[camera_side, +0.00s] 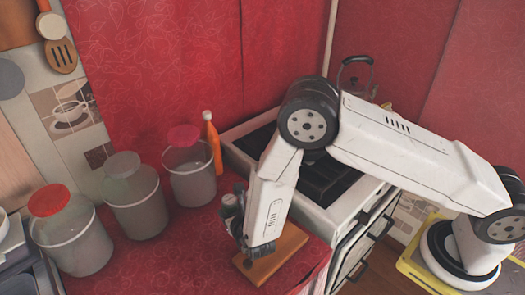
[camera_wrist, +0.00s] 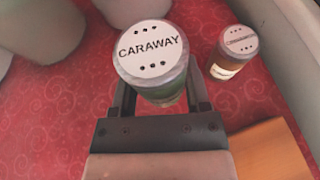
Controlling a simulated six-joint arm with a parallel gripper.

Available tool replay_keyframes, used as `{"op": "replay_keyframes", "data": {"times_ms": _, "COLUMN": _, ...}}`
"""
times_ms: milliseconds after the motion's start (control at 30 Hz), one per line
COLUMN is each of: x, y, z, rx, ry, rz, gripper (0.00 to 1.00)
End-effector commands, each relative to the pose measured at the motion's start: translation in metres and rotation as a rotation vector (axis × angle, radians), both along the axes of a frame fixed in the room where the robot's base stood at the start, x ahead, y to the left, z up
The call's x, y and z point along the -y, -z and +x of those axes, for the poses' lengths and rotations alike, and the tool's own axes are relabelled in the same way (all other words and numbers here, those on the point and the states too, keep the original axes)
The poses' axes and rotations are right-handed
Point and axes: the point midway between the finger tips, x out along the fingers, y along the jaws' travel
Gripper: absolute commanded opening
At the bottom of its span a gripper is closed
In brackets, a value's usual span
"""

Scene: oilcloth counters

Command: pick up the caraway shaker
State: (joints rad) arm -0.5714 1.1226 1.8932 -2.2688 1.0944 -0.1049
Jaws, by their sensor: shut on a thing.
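The caraway shaker (camera_wrist: 160,88) has a white lid marked CARAWAY with small holes and a greenish body. In the wrist view it stands between the two fingers of my gripper (camera_wrist: 158,100), which is shut on it. The lid faces the camera. Whether the shaker touches the counter is hidden.
A second shaker (camera_wrist: 233,52) with a pale lid stands to the right. A wooden board (camera_side: 272,256) lies close by. Lidded bins (camera_side: 137,205) stand left, an orange bottle (camera_side: 212,140) behind. The stove (camera_side: 310,205) is right of the red counter.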

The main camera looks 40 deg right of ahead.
Motion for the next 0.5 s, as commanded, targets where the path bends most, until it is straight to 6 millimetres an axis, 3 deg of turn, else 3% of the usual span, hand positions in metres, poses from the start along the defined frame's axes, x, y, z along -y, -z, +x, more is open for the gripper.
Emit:
{"op": "replay_keyframes", "data": {"times_ms": 200, "x": 0.006, "y": -0.032, "z": -0.025, "rx": 0.003, "ry": 0.0, "rz": 0.001, "gripper": 0.01}}
{"op": "replay_keyframes", "data": {"times_ms": 500, "x": 0.019, "y": -0.052, "z": -0.071, "rx": 0.002, "ry": -0.002, "rz": -0.001, "gripper": 0.01}}
